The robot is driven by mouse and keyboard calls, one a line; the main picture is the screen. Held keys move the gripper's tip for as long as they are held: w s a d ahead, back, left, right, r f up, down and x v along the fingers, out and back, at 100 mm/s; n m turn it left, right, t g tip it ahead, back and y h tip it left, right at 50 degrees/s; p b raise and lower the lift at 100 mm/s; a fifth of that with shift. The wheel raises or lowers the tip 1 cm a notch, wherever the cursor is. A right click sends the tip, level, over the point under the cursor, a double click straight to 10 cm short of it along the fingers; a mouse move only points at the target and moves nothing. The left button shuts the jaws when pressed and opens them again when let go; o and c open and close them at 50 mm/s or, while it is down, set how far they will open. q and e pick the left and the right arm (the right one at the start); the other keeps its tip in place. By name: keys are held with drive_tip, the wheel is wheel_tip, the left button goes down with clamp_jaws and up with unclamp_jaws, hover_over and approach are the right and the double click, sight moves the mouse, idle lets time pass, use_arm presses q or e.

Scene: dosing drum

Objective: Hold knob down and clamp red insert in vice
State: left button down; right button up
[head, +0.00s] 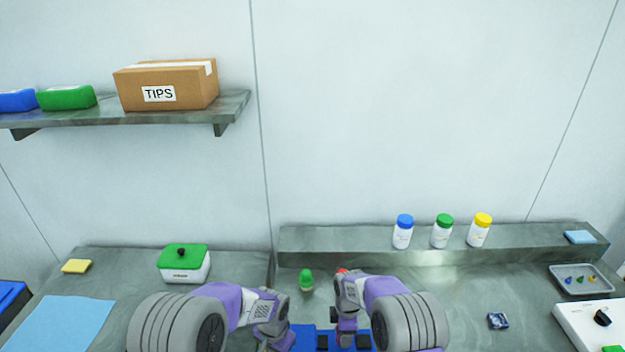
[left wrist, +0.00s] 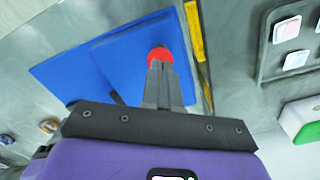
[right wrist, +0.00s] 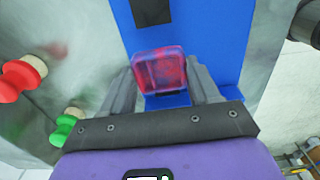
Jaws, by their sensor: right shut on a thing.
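The red insert (right wrist: 160,70), a translucent red block, sits between the fingers of my right gripper (right wrist: 160,88), which is shut on it. It is over a blue base (right wrist: 205,40) with dark blocks (right wrist: 152,10), which look like the vice jaws. In the head view my right gripper (head: 345,338) is above the blue base (head: 305,332); the insert is hidden there. My left gripper (left wrist: 163,78) has its fingers together, with the tips at a round red knob (left wrist: 158,54) over blue surfaces. Whether they press on it I cannot tell. In the head view the left gripper (head: 272,338) is beside the base.
A green-topped peg (head: 306,280) stands behind the base; a red top (head: 342,270) shows partly behind my right arm. A green-lidded box (head: 184,263) is at left. Bottles (head: 441,231) stand on the rear ledge. A tray (head: 580,279) and white device (head: 590,325) are at right.

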use_arm(q)
drive_tip(key=shift+s+f, duration=0.1)
use_arm(e)
drive_tip(key=shift+f, duration=1.05)
drive_tip(key=shift+f, duration=0.15)
drive_tip(key=shift+f, duration=0.75)
drive_tip(key=shift+d, duration=0.1)
drive_tip(key=o, duration=1.3)
drive_tip(key=shift+r, duration=4.55)
